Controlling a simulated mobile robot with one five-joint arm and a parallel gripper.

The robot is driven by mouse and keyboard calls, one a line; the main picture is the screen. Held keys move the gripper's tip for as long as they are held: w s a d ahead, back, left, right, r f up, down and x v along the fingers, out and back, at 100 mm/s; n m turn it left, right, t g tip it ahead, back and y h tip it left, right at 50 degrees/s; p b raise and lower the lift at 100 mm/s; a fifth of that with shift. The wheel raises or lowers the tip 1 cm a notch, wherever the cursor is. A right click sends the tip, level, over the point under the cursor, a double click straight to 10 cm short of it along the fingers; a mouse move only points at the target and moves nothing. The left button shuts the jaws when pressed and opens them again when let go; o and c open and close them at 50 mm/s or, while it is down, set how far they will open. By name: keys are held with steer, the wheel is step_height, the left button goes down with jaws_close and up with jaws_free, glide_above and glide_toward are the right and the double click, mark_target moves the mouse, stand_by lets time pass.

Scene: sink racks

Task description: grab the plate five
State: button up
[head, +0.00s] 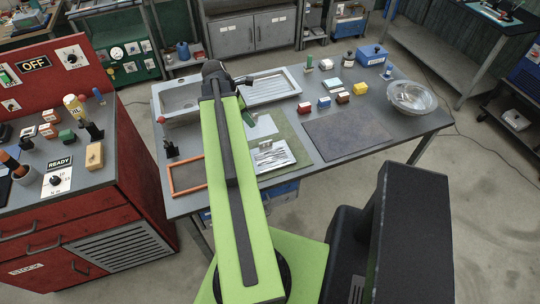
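I cannot make out for certain which thing is plate five. A small pale tray or rack with thin light pieces (272,157) lies on the grey table (330,182) just right of my green arm. A flat pale square (262,127) lies behind it. A clear round bowl or dish (411,97) stands at the table's right end. My gripper (243,80) is at the far end of the arm, over the sink area. It is small and dark, and its fingers do not show clearly. My arm hides part of the table.
Several small coloured blocks (342,98), a blue box (371,54) and a dark mat (346,137) are to the right. An orange frame (187,176) lies left of my arm. A red cabinet (90,220) stands left.

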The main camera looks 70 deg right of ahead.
steer(key=b, duration=1.2)
glide_above(266, 142)
steer(key=w+a, duration=0.2)
step_height(266, 142, down, 12)
steer(key=shift+d+r, duration=0.1)
steer(key=shift+d, duration=0.05)
steer(key=shift+s+r, duration=0.1)
steer(key=shift+s, duration=0.05)
steer(key=b+x, duration=0.4)
steer(key=x, duration=0.1)
steer(key=shift+w+d, duration=0.15)
steer(key=shift+w, duration=0.05)
jaws_close()
